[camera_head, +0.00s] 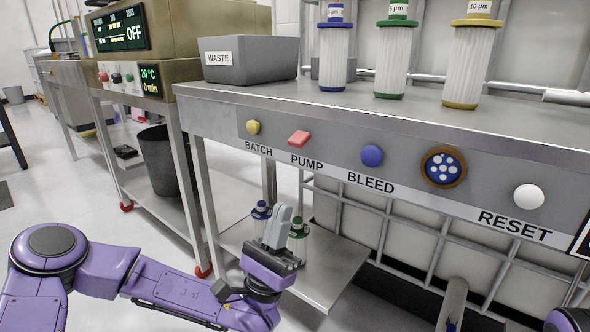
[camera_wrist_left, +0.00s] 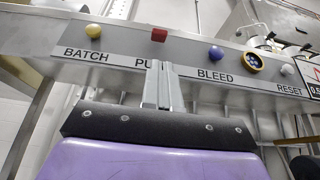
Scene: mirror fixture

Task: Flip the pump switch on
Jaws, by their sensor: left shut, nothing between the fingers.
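In the left wrist view the fingers (camera_wrist_left: 157,68) cover part of the PUMP label and look apart from the switch. My right gripper is not in view; only a bit of purple arm shows at the lower right corner.
Beside the switch are a yellow BATCH button (camera_head: 253,127) and a blue BLEED button (camera_head: 371,155). Further right are a round indicator (camera_head: 443,167) and a white RESET button (camera_head: 529,196). A grey WASTE bin (camera_head: 262,60) and several filter cartridges stand on the bench top.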

